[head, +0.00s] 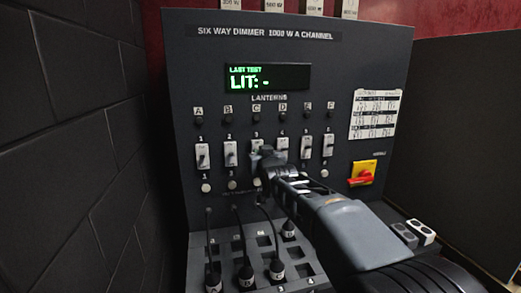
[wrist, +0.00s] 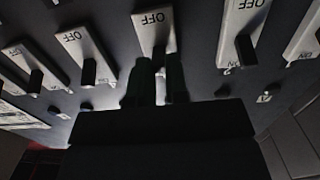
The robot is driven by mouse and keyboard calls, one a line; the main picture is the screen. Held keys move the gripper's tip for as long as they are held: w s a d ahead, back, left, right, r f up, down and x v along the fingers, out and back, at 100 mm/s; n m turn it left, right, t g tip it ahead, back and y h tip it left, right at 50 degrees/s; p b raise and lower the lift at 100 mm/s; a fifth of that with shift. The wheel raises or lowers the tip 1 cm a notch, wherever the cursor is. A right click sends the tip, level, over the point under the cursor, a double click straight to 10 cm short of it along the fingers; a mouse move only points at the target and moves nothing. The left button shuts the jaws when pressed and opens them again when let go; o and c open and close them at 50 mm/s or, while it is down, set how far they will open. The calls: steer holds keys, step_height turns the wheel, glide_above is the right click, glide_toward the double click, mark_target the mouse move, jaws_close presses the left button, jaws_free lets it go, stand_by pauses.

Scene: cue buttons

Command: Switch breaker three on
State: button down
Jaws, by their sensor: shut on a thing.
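Breaker three (head: 256,145) is the third white-plated switch from the left in the row on the dark dimmer panel. My gripper (head: 264,156) is in front of it and covers its lower part in the head view. In the wrist view the plate of breaker three (wrist: 150,25) shows an OFF label, and my gripper (wrist: 156,82) has its two dark fingers closed around its lever. The lever is mostly hidden between the fingers, so its position is hard to tell. Breaker two (head: 230,153) and breaker four (head: 281,149) stand close on either side.
A green display (head: 267,77) reads "LAST TEST LIT: -". Lantern lamps A to F (head: 199,119) look dark. A red rotary switch (head: 361,178) on a yellow plate sits at right. Plugged black cables (head: 240,245) hang below. A dark brick wall (head: 70,140) stands at left.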

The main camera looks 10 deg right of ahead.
steer(key=g+p, duration=0.1)
steer(key=p, duration=0.1)
steer(key=r+g+p, duration=0.1)
steer(key=g+p, duration=0.1)
steer(key=p, duration=0.1)
steer(key=g+p, duration=0.1)
steer(key=p, duration=0.2)
steer(key=shift+w+r, duration=0.25)
steer(key=shift+r, duration=0.15)
steer(key=shift+g+p, duration=0.3)
steer(key=shift+p, duration=0.05)
steer(key=shift+f, duration=0.1)
steer(key=c, duration=1.1)
jaws_free()
steer(key=b+v, duration=0.3)
steer(key=v, duration=1)
steer(key=shift+s+r, duration=0.25)
steer(key=shift+s, duration=0.05)
